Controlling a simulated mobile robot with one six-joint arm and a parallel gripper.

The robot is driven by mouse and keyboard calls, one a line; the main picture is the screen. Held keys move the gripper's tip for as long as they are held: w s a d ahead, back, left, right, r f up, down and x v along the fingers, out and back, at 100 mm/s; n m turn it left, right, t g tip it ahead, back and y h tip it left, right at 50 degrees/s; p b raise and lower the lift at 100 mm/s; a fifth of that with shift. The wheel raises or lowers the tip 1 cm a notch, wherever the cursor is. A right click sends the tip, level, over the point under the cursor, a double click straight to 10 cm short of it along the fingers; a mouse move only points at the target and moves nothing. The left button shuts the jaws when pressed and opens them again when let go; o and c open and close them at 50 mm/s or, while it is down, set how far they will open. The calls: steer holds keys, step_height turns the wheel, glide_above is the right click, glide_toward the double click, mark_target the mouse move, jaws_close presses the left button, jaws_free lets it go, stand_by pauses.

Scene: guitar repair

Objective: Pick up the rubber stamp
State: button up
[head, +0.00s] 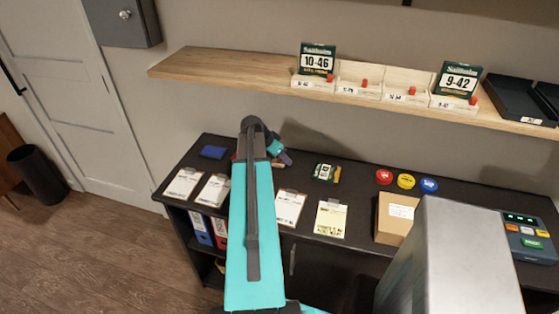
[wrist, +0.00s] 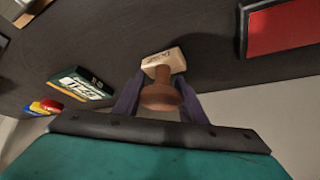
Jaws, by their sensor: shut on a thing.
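The rubber stamp (wrist: 161,92) has a rounded brown wooden handle and a pale block with small lettering at its far end. In the wrist view its handle sits between the two dark fingers of my gripper (wrist: 159,100), which is shut on it. Whether the block touches the dark counter or hangs just above it, I cannot tell. In the head view my gripper (head: 284,156) is over the back of the counter, partly behind my arm, and I cannot make out the stamp there.
A red pad (wrist: 284,27) lies near the stamp. A blue pad (head: 213,152), clipboards (head: 290,207), a green string pack (head: 324,172), round coloured tins (head: 405,181) and a cardboard box (head: 394,220) share the counter (head: 355,205). A wooden shelf (head: 220,68) overhangs behind.

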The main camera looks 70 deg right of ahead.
steer(key=shift+r+b, duration=1)
steer(key=shift+r, duration=0.6)
steer(key=s+a+b, duration=0.1)
steer(key=s+a, duration=0.1)
steer(key=a, duration=0.1)
steer(key=s+a+b, duration=0.1)
steer(key=s+a, duration=0.1)
steer(key=a, duration=0.1)
steer(key=s+a+r+b, duration=0.1)
steer(key=s+a, duration=0.1)
steer(key=a, duration=0.1)
steer(key=shift+d+b, duration=0.15)
steer(key=shift+b, duration=0.7)
steer(key=shift+b, duration=0.7)
steer(key=b, duration=0.5)
steer(key=shift+s, duration=0.15)
steer(key=b, duration=0.4)
steer(key=shift+s, duration=0.15)
steer(key=b, duration=0.3)
steer(key=a+b, duration=0.1)
steer(key=b, duration=0.2)
steer(key=shift+s+a, duration=0.2)
steer(key=shift+s, duration=0.1)
steer(key=shift+a+b, duration=0.2)
steer(key=shift+b, duration=0.7)
